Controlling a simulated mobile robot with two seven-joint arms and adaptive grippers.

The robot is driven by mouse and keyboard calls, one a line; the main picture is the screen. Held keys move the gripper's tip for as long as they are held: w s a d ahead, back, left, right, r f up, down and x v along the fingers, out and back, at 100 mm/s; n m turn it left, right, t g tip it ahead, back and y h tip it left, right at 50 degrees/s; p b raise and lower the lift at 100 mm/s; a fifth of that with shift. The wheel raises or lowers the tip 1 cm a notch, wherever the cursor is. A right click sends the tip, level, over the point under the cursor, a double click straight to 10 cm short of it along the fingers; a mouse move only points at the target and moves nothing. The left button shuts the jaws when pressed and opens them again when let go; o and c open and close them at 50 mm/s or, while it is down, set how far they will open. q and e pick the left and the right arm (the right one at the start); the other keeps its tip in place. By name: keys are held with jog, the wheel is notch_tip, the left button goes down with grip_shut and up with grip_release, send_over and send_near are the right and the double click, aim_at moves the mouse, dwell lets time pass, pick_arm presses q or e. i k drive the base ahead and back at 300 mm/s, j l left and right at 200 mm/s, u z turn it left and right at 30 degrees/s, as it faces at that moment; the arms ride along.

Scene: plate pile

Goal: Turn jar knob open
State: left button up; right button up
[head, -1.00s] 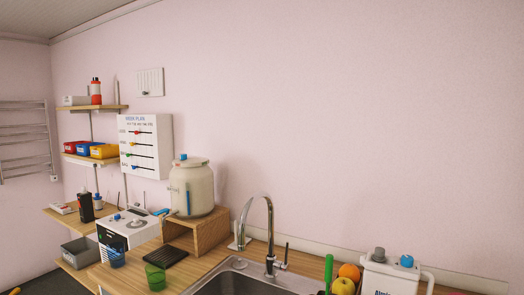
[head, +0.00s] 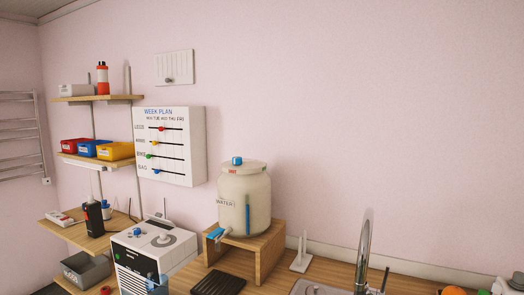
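A beige jar (head: 243,195) labelled WATER stands upright on a small wooden stand (head: 262,262), right of the middle-left of the head view. A blue knob (head: 237,160) sits on its lid, beside a small red label. A tap with a blue handle (head: 215,233) sticks out low on the jar's left side. A vertical blue strip shows on the jar's front. Neither of my grippers is in view.
A white appliance with a dial (head: 155,240) stands left of the jar. A black ribbed mat (head: 218,284) lies in front of the stand. A faucet (head: 363,250) rises to the right. Wall shelves (head: 100,98) and a week-plan board (head: 170,145) are behind left.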

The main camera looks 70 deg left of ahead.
aim_at(237, 160)
jog(key=k+j+z, duration=0.1)
jog(key=k+j, duration=0.15)
jog(key=j, duration=0.25)
jog(key=k+j, duration=0.25)
jog(key=j, duration=0.25)
jog(key=k+j+z, duration=0.15)
jog(key=k+j, duration=0.15)
jog(key=j, duration=0.2)
jog(key=k+j+z, duration=0.1)
jog(key=k+j, duration=0.15)
jog(key=j, duration=0.2)
